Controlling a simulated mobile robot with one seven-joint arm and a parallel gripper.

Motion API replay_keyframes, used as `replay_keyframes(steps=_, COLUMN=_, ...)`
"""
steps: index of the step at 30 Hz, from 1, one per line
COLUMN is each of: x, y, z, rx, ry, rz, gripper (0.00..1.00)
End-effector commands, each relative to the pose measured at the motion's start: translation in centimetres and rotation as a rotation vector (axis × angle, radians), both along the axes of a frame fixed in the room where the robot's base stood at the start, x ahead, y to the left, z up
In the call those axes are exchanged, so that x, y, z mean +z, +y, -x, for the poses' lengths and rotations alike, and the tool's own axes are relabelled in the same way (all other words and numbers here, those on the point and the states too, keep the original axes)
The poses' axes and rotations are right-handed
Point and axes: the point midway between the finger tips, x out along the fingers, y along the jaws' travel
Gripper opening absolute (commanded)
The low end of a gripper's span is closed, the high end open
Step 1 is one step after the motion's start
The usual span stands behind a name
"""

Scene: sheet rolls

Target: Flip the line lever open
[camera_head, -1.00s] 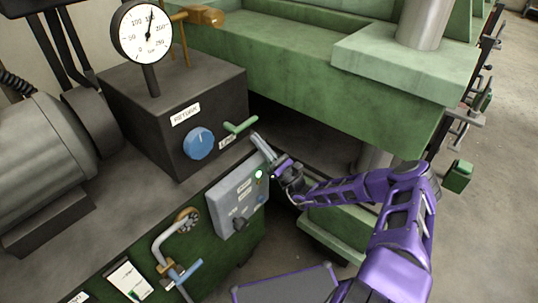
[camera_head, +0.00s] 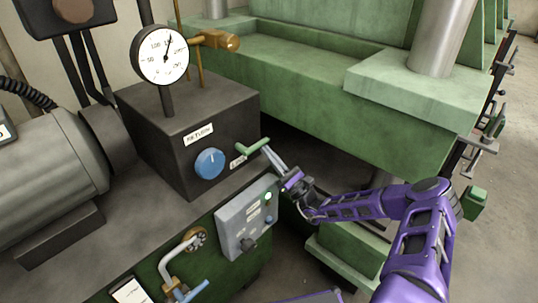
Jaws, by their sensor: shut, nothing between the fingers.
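The line lever is a small green handle (camera_head: 252,147) on the front of the dark block, beside a white label that is partly covered by it. It sticks out to the right, near level and tilted slightly up toward its free end. My gripper (camera_head: 266,152) is shut and empty. Its grey fingertips are just below and at the right end of the lever. I cannot tell whether they touch it.
The dark valve block (camera_head: 190,140) carries a blue knob (camera_head: 209,162) and a pressure gauge (camera_head: 161,55).

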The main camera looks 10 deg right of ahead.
Motion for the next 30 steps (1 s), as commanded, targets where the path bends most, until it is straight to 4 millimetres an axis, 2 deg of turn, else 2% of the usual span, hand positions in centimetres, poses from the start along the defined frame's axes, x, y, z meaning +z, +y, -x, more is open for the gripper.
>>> replay_keyframes(steps=17, x=1.0, y=-0.1, z=-0.1, rx=0.0, ry=-0.081, rz=0.11, gripper=0.0)
replay_keyframes(steps=30, x=3.7, y=-0.2, z=-0.2, rx=0.0, ry=-0.303, rz=0.416, gripper=0.0)
